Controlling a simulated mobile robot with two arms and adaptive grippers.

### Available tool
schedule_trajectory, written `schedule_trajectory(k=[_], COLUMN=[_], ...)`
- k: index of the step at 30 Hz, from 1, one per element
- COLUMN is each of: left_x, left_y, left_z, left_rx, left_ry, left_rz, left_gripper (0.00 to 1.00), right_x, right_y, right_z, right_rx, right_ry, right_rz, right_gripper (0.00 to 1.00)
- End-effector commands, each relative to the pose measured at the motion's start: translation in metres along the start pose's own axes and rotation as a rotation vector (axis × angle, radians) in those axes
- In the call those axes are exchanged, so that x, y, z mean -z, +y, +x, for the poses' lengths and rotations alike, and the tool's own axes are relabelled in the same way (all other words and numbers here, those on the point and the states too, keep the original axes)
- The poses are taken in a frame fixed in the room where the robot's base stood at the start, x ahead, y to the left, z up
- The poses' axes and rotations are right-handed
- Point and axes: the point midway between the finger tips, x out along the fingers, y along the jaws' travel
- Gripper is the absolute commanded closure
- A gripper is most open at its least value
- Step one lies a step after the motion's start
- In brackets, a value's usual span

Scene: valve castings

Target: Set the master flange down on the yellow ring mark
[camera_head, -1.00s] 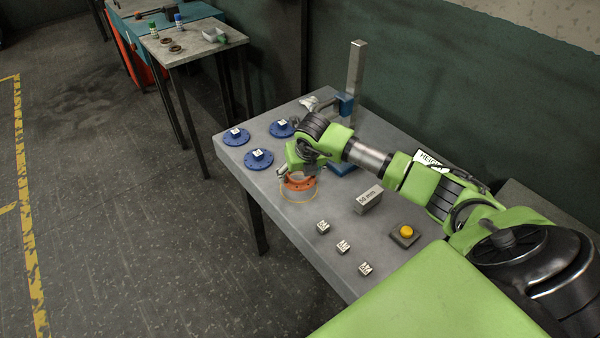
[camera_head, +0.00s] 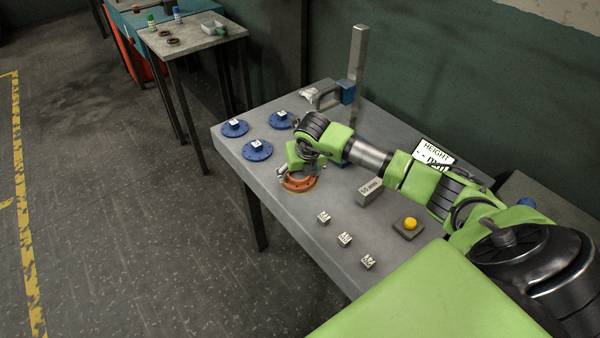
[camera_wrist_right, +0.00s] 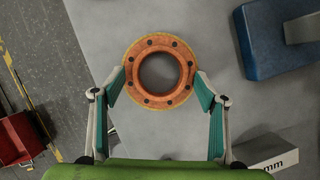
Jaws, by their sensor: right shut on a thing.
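The orange master flange (camera_head: 299,184) is low at the table's left front part, flat and level. My right gripper (camera_head: 299,172) is over it. In the right wrist view my right gripper (camera_wrist_right: 160,76) has its two teal fingers against opposite sides of the flange (camera_wrist_right: 132,73), shut on its rim. A thin yellow edge of the ring mark (camera_wrist_right: 160,34) shows around the flange in that view; the rest is hidden beneath it. I cannot tell for sure whether the flange touches the table. My left gripper is not in view.
Several blue flanges (camera_head: 257,151) with labels lie beyond the orange one. A height gauge column (camera_head: 357,70) stands behind, its blue base (camera_wrist_right: 250,45) near the flange. The 50 mm block (camera_head: 369,192), small tagged blocks (camera_head: 345,239) and a yellow button (camera_head: 410,223) lie to the right.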

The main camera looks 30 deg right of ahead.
Motion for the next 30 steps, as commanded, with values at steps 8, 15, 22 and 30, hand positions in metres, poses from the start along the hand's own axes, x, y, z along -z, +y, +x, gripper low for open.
schedule_trajectory(k=[8, 15, 22, 30], left_x=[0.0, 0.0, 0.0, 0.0], left_y=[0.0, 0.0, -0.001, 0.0], left_z=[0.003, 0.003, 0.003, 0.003], left_rx=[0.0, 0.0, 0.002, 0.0], left_ry=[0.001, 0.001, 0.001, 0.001], left_rz=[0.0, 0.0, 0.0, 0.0], left_gripper=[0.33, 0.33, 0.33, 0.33], right_x=[-0.001, 0.0, 0.002, 0.0], right_y=[0.0, 0.0, 0.0, -0.001], right_z=[0.001, 0.002, -0.001, -0.047], right_rx=[-0.001, -0.001, 0.001, 0.0], right_ry=[-0.005, -0.002, 0.002, -0.004], right_rz=[0.001, 0.0, 0.0, -0.002], right_gripper=[0.23, 0.14, 0.14, 0.14])
